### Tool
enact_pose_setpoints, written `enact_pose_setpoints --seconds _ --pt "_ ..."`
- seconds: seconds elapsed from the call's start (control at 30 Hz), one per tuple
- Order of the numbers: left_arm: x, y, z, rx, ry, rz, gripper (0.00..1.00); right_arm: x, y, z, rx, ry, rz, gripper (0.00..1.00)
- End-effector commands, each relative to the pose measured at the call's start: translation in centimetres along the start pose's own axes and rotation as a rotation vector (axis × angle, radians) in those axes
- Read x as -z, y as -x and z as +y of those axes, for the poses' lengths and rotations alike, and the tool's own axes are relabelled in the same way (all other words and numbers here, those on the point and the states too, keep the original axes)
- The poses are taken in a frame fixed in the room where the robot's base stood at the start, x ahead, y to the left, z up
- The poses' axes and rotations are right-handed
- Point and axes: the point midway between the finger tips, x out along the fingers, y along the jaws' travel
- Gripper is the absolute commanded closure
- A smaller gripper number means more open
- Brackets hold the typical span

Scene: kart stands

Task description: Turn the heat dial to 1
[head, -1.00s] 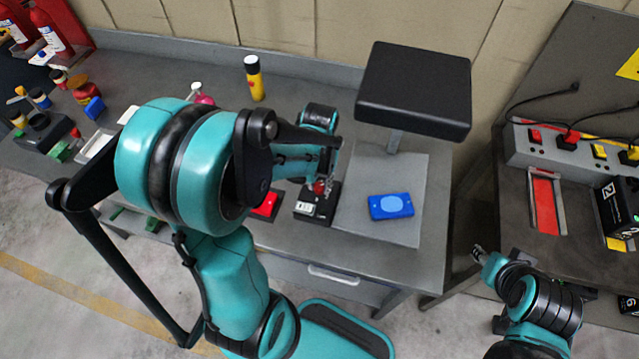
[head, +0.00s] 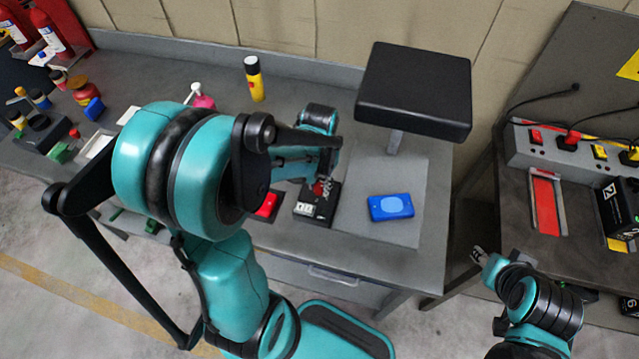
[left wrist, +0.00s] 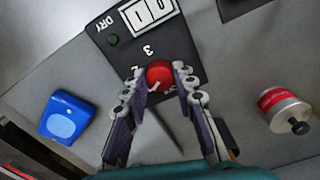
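The heat dial is a red knob (left wrist: 160,73) with a white pointer mark, on a black control box (head: 312,213). In the left wrist view the box (left wrist: 185,30) shows a white display, the word DRY and a 3; a digit beside my left finger is partly covered. My left gripper (left wrist: 160,80) has one fingertip on each side of the dial, close against it. The pointer mark faces the lower left. In the head view my left gripper (head: 324,182) mostly covers the dial. My right gripper (head: 478,254) is empty, with its fingers apart, near the right bench.
A blue device (head: 391,207) lies on the grey base of a stand with a black top (head: 413,90). A red object (head: 266,205) lies left of the box. A yellow bottle (head: 254,79) stands behind. A red-labelled container (left wrist: 282,108) is right of my left gripper.

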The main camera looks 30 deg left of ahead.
Motion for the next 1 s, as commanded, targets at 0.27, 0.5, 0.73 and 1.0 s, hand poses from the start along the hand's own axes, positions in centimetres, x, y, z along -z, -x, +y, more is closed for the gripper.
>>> enact_pose_setpoints --seconds 0.27,0.5,0.73,1.0 --pt "0.0 0.0 0.0 0.000 0.000 0.000 0.52 0.0 0.0 0.0 0.000 0.000 0.000 0.60" --pt "0.0 0.8 0.0 0.000 0.001 0.000 0.52 0.0 0.0 0.0 0.000 0.000 0.000 0.60" --pt "0.0 5.0 0.0 0.000 0.001 0.000 0.52 0.0 0.0 0.0 0.000 0.000 0.000 0.60" --pt "0.0 10.1 0.0 0.000 0.000 0.000 0.52 0.0 0.0 0.0 0.000 0.000 0.000 0.60"
